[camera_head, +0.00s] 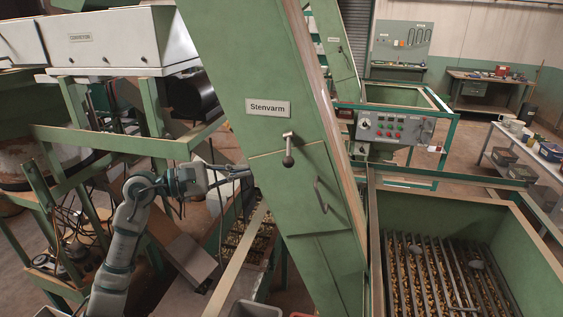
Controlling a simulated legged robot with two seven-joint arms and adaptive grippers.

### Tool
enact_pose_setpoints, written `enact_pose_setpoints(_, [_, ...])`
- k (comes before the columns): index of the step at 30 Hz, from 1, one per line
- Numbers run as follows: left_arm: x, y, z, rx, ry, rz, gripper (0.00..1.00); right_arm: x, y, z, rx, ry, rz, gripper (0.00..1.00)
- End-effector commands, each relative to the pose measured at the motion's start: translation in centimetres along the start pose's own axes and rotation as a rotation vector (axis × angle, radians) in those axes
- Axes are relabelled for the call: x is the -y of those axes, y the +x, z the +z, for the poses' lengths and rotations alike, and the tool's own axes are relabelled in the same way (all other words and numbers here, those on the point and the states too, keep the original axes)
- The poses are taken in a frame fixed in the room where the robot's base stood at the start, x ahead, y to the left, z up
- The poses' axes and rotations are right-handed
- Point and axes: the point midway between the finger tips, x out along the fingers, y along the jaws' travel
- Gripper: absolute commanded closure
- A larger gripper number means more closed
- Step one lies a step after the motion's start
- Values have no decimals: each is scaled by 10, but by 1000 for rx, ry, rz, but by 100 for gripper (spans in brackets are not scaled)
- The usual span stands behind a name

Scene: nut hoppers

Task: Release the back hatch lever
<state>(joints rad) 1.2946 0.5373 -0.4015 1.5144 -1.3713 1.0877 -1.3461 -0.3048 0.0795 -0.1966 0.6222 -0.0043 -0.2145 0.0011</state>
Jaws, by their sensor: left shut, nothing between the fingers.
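The hatch lever (288,150) is a dark metal lever with a round knob, hanging down on the front of the tall green sloped housing (250,60), just below the "Stenvarm" plate. A green hatch panel (315,195) with a curved dark handle (321,196) lies below and right of the lever. My left gripper (248,171) is shut and empty, left of the lever and a little lower, apart from it in the picture. Its fingers point right, toward the housing. My right gripper is not in view.
A green hopper (540,262) with a metal grate over nuts stands at the right. A control panel (395,128) with buttons sits behind it. Green frame beams and a white machine (110,40) stand at the left. A bin of nuts lies below my left gripper.

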Motion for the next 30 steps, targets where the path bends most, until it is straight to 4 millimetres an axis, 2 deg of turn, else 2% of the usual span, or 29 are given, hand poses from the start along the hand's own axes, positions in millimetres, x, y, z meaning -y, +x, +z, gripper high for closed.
enact_pose_setpoints(8, [-1, 10, -3, 1, -3, -2, 100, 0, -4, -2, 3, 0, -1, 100])
enact_pose_setpoints(21, [-2, 84, 0, 1, -4, -2, 100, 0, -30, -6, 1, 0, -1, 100])
enact_pose_setpoints(30, [-1, 102, -3, 0, -2, -1, 100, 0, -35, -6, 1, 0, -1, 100])
